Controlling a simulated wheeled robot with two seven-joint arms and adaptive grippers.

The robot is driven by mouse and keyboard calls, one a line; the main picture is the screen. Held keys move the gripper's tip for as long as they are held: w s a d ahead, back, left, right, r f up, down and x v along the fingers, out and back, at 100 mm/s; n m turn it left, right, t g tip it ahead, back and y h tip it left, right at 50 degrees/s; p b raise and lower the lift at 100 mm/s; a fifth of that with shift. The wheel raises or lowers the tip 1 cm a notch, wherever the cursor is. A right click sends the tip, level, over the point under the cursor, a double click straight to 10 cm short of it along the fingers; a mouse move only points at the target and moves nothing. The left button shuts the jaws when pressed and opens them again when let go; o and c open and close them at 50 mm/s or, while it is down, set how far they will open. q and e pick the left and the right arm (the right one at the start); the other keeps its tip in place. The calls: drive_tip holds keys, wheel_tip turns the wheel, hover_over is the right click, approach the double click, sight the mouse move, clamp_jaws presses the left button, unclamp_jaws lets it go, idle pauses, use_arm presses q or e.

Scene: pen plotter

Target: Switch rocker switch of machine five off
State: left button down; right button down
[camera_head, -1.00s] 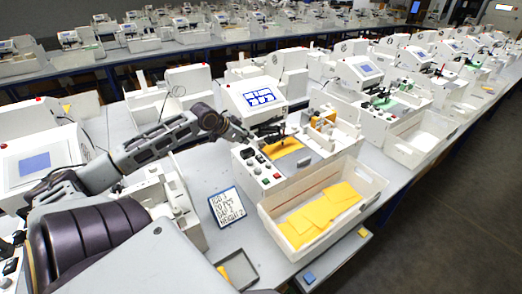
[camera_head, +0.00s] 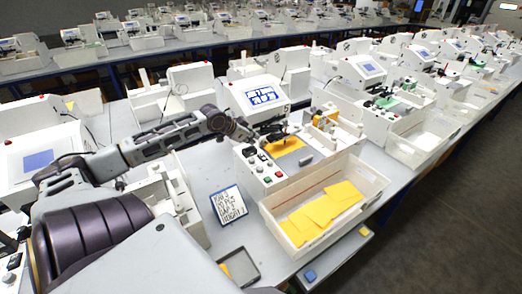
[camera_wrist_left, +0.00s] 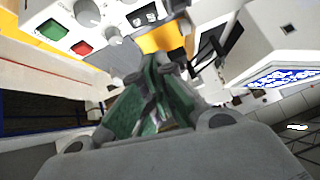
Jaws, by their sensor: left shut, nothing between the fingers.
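Machine five (camera_head: 254,95) is a white plotter with a blue-lit screen and a "5" on its housing. Its front panel (camera_head: 265,172) carries dark switches (camera_head: 249,152), knobs, and a green and a red button. In the left wrist view, black rocker switches (camera_wrist_left: 143,16) sit beside grey knobs, above the fingers; their on or off position is too small to tell. My left gripper (camera_head: 281,137) is shut and empty, above the yellow sheet at the back of the panel. Its green-grey fingers also show in the left wrist view (camera_wrist_left: 162,66). My right gripper is out of view.
A white bin (camera_head: 283,226) with yellow sheets stands in front of machine five. A handwritten sign (camera_head: 228,204) and a dark tray (camera_head: 239,268) lie on the grey table. Neighbouring machines (camera_head: 385,98) stand close on both sides.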

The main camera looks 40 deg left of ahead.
sight(261, 155)
use_arm(q)
drive_tip(key=shift+b+x, duration=0.3)
drive_tip(key=shift+x, duration=3.25)
drive_tip(key=shift+w+a+f+p, duration=0.15)
drive_tip(key=shift+f+p, duration=0.1)
drive_tip(key=shift+f, duration=0.8)
drive_tip(key=shift+s+a+f+p, duration=0.1)
drive_tip(key=shift+a+f+p, duration=0.15)
drive_tip(key=shift+f, duration=0.75)
drive_tip(key=shift+d, duration=0.1)
drive_tip(key=shift+w, duration=0.1)
